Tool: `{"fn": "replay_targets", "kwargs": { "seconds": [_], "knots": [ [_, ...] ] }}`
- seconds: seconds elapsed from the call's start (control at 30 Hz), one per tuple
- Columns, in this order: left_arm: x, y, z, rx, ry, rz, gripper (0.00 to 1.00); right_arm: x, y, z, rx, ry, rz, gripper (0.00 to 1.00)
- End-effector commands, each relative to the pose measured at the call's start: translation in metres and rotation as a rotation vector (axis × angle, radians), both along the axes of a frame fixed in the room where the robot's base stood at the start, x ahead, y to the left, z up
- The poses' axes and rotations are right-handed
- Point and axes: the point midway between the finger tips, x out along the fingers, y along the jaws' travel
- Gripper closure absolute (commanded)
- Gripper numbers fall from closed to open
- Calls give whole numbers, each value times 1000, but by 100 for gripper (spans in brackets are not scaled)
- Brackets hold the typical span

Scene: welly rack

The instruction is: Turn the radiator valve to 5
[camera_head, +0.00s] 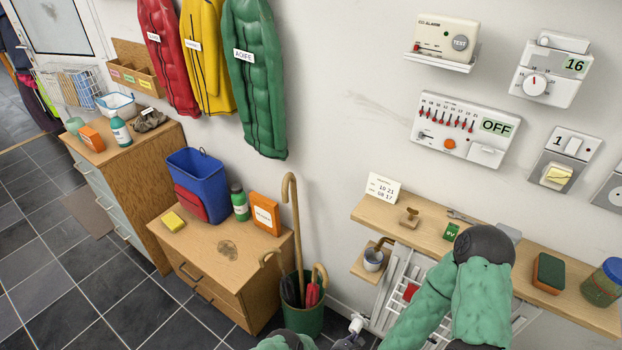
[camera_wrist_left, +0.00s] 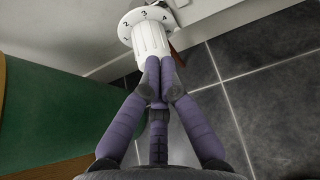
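The white radiator valve (camera_head: 357,323) is low at the bottom of the head view, beside the radiator (camera_head: 390,300). In the left wrist view, its ribbed knob (camera_wrist_left: 151,42) points toward me, and the digits 2, 3 and 4 show on its collar. My left gripper (camera_head: 347,341) is right by the valve in the head view. In the left wrist view, its dark fingers (camera_wrist_left: 160,80) come close together over the near end of the knob. I cannot tell whether they grip it. My right gripper is out of view.
A green umbrella stand (camera_head: 303,318) with sticks and umbrellas stands left of the valve. A wooden shelf (camera_head: 375,208) with small objects runs above the radiator. A wooden cabinet (camera_head: 205,255) stands farther left.

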Motion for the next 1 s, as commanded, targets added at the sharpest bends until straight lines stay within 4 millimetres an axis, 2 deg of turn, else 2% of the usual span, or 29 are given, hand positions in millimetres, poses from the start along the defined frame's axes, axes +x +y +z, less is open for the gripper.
{"fn": "replay_targets", "kwargs": {
  "seconds": [0.33,0.67,0.77,0.9,1.0],
  "knots": [
    [-25,19,3,-1,-4,1,100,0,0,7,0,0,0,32],
    [-29,22,3,-1,-8,0,100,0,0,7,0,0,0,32],
    [-29,22,3,3,-9,-2,100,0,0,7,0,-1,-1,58],
    [-24,29,7,57,-18,-28,100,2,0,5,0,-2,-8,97],
    [-19,39,12,147,-33,-76,100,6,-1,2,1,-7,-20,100]
  ]
}}
